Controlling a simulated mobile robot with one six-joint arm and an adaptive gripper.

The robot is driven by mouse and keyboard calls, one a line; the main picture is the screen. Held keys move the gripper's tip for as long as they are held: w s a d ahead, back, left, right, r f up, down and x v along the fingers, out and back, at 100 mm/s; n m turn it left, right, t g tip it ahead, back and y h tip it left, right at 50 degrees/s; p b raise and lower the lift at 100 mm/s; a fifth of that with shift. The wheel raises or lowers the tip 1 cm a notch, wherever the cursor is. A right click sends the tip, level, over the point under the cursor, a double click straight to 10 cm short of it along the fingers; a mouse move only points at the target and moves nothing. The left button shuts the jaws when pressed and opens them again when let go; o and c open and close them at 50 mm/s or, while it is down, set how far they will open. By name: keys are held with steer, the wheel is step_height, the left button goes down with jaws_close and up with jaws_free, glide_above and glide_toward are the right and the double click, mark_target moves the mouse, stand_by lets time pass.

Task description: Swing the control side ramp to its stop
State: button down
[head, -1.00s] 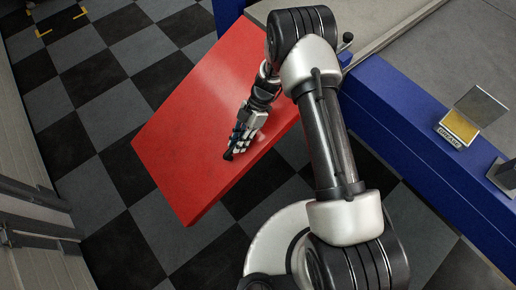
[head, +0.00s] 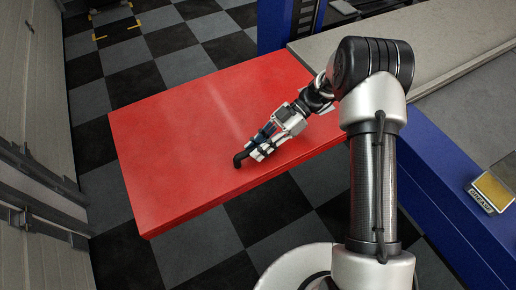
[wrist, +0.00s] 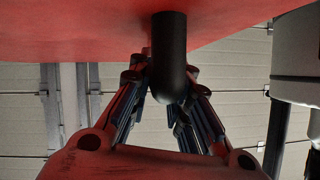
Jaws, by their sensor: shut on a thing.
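The red ramp (head: 180,130) is a flat panel jutting out to the left from the blue and grey platform, over the checkered floor. A black handle (head: 240,158) stands on it near its front edge. My gripper (head: 254,154) is shut on the handle. In the wrist view the black handle (wrist: 171,65) reaches between the two fingers, with the red ramp (wrist: 90,30) filling the top of the picture. The exact contact of the fingers on the handle is partly hidden.
The blue platform side (head: 440,200) runs along the right, with a yellow-faced plate (head: 492,190) on it. A blue post (head: 276,25) stands at the back. A grey shutter wall (head: 35,150) is on the left, with checkered floor (head: 110,85) between it and the ramp.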

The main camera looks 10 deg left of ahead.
steer(key=shift+w+r, duration=0.15)
steer(key=shift+r, duration=0.3)
steer(key=c, duration=1.9)
jaws_free()
steer(key=o, duration=0.4)
steer(key=shift+f, duration=0.15)
steer(key=shift+d, duration=0.1)
steer(key=v, duration=1.1)
steer(key=shift+w+d+r, duration=0.15)
steer(key=shift+d+r, duration=0.15)
